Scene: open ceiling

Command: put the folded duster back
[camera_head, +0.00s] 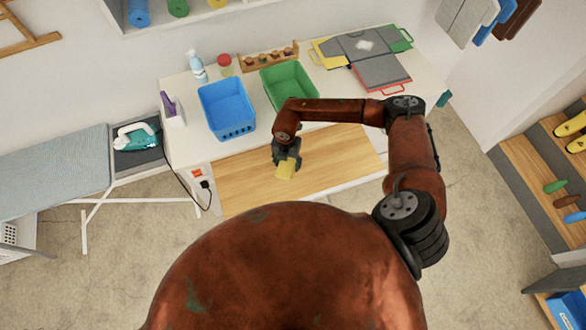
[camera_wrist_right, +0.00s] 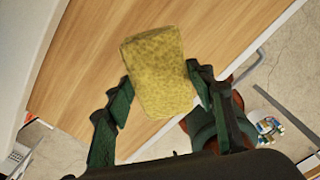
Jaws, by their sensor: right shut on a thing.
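The folded duster (camera_head: 287,169) is a small yellow block in the head view, at the end of my right arm over the wooden board on the table. My right gripper (camera_head: 285,157) is shut on it. In the right wrist view the duster (camera_wrist_right: 160,75) sits between the two dark fingers of my right gripper (camera_wrist_right: 160,92), with the wood surface behind it. I cannot tell exactly how high it is above the board. My left gripper is not in view.
A blue basket (camera_head: 227,108) and a green basket (camera_head: 288,84) stand behind the wooden board (camera_head: 235,178). A spray bottle (camera_head: 197,66), a wooden rack (camera_head: 268,57) and folders (camera_head: 382,72) are at the back. An iron (camera_head: 136,137) rests left. The board's left part is clear.

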